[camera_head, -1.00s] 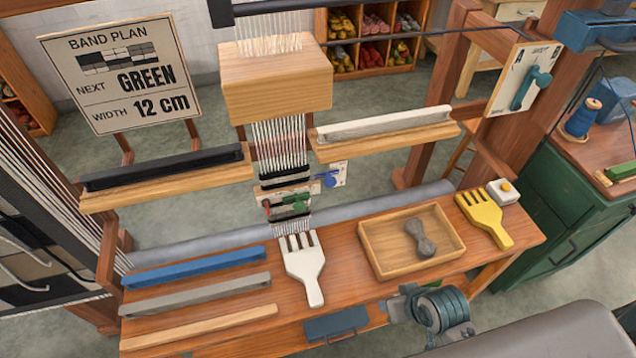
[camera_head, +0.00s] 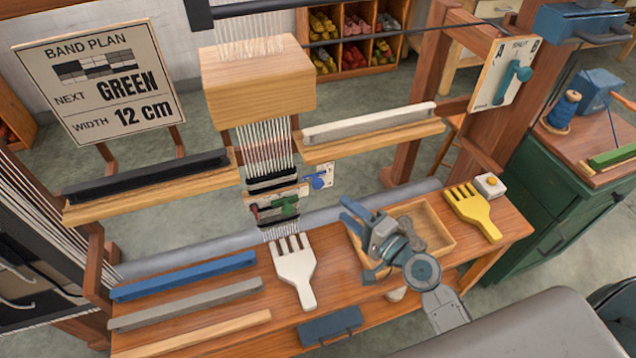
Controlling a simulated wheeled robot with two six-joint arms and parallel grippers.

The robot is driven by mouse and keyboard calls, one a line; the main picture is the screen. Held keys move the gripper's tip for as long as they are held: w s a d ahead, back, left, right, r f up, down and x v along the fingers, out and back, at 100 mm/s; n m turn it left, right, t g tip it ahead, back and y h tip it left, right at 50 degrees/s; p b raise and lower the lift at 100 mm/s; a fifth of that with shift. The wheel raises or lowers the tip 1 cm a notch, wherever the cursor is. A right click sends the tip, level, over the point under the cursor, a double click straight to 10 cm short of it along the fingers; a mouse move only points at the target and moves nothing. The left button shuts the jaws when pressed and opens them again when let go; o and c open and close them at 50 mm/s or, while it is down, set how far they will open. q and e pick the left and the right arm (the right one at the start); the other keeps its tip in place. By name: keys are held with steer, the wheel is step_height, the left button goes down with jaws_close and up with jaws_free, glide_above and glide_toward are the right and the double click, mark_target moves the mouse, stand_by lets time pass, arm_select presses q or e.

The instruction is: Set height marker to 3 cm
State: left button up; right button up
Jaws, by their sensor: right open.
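No marked height scale is readable. Beside the warp threads (camera_head: 266,150) in the middle, a small white plate carries a blue pointer-like piece (camera_head: 319,181). Below it, a green piece (camera_head: 287,206) and a red piece sit on a small plate across the threads. I cannot tell which is the height marker; any scale marks are too small to read. My right gripper (camera_head: 359,243) is open, its blue fingers pointing left, over the left part of the wooden tray (camera_head: 448,243). It is apart from the small plates, to their lower right. My left gripper is not in view.
On the bench lie a white comb (camera_head: 296,272), a yellow comb (camera_head: 474,210), a blue bar (camera_head: 184,276), a grey bar (camera_head: 186,305) and a wooden strip (camera_head: 192,334). A wooden block (camera_head: 258,88) hangs above. A sign (camera_head: 98,83) reads GREEN, 12 cm.

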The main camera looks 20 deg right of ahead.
mark_target(320, 186)
steer(key=shift+m, duration=0.3)
steer(key=p+x, duration=0.1)
steer(key=x, duration=0.4)
steer(key=p+x, duration=0.2)
steer(key=x, duration=0.2)
steer(key=shift+w+r, duration=0.2)
steer(key=shift+w, duration=0.25)
steer(key=shift+w+a, duration=0.25)
steer(key=shift+w, duration=0.3)
steer(key=c, duration=1)
steer(key=shift+f, duration=0.1)
jaws_close()
